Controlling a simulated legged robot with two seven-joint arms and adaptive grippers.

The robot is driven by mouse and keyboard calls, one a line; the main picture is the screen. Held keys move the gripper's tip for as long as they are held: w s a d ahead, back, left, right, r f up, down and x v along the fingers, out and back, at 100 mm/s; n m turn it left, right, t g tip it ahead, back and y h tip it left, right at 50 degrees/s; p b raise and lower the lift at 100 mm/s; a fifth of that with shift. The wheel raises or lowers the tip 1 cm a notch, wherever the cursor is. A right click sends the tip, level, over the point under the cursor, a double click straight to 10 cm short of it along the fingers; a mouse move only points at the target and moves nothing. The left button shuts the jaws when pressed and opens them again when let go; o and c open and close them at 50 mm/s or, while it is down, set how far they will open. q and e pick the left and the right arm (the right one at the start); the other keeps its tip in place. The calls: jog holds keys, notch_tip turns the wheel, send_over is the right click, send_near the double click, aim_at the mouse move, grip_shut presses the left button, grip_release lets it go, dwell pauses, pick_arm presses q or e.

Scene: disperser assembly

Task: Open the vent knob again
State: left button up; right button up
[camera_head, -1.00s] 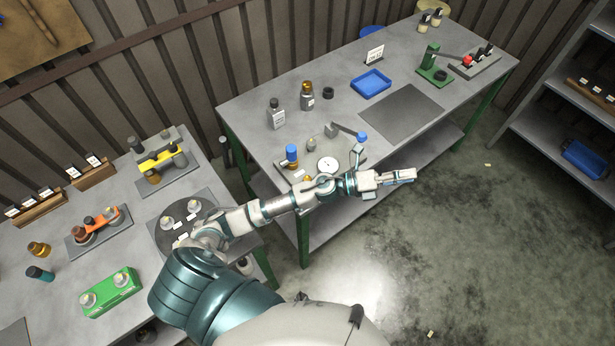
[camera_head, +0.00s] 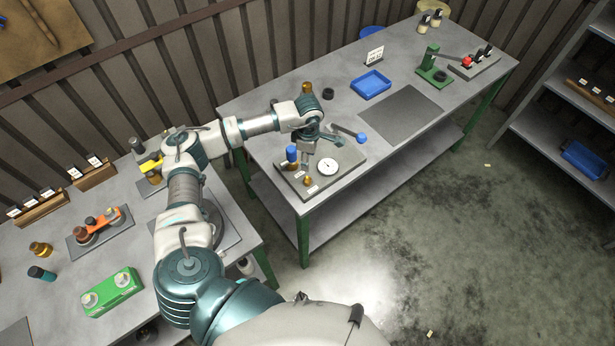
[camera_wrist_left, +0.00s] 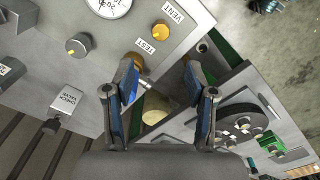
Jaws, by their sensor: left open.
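The vent knob (camera_wrist_left: 161,31) shows in the left wrist view as a round knob with a yellow mark, beside the VENT label (camera_wrist_left: 173,12) on a grey panel (camera_wrist_left: 205,22). A brass fitting (camera_wrist_left: 134,60) lies by the TEST label, partly behind a finger. My left gripper (camera_wrist_left: 160,66) is open, with its two blue-padded fingers apart and nothing between them. The vent knob lies just beyond the fingertips in the picture; I see no contact. In the head view my left gripper (camera_head: 307,169) hangs over the panel, beside the dial gauge (camera_head: 327,167). My right gripper is not in view.
A second knob (camera_wrist_left: 78,46) and a check valve block (camera_wrist_left: 66,102) show in the wrist view. The bench's grey mat (camera_head: 400,112) is bare.

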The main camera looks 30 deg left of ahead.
aim_at(307, 179)
pick_arm(q)
notch_tip(307, 179, down, 12)
jog(key=shift+a+f+p, duration=0.15)
jog(key=shift+f+p, duration=0.1)
jog(key=shift+p, duration=0.45)
jog(key=shift+c, duration=1)
grip_shut()
